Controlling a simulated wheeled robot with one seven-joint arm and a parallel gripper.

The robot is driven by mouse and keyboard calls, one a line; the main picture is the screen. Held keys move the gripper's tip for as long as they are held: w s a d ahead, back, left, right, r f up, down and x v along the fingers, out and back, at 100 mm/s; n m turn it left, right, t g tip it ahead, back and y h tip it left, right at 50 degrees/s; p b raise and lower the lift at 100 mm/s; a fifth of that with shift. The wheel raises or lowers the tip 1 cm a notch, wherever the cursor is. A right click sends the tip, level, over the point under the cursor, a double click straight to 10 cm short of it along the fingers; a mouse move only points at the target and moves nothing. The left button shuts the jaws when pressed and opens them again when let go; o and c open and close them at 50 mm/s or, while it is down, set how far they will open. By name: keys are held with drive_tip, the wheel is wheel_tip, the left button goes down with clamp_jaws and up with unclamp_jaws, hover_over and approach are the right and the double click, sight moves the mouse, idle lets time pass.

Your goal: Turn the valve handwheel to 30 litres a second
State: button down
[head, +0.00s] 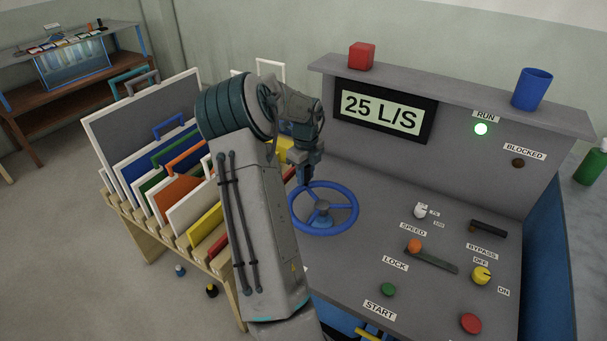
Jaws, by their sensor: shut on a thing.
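The blue valve handwheel (355,221) stands at the left of the grey console's sloping desk. My gripper (305,183) points down at the wheel's far left rim and is shut on that rim. My arm hides part of the wheel's left side. The display (381,112) on the console's upright panel reads 25 L/S. The BLOCKED lamp (518,163) looks dark.
A red block (362,56) and a blue cup (532,89) stand on the console's top ledge. Knobs, an orange-tipped lever (415,246) and a red button (470,323) lie right of the wheel. A wooden rack (150,237) of coloured panels stands left of my arm.

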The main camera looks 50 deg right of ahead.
drive_tip(key=shift+d, duration=0.1)
drive_tip(key=c, duration=1.1)
unclamp_jaws()
drive_tip(key=shift+r, duration=0.1)
wheel_tip(320, 180, up, 14)
drive_tip(key=b, duration=0.1)
drive_tip(key=shift+b, duration=0.35)
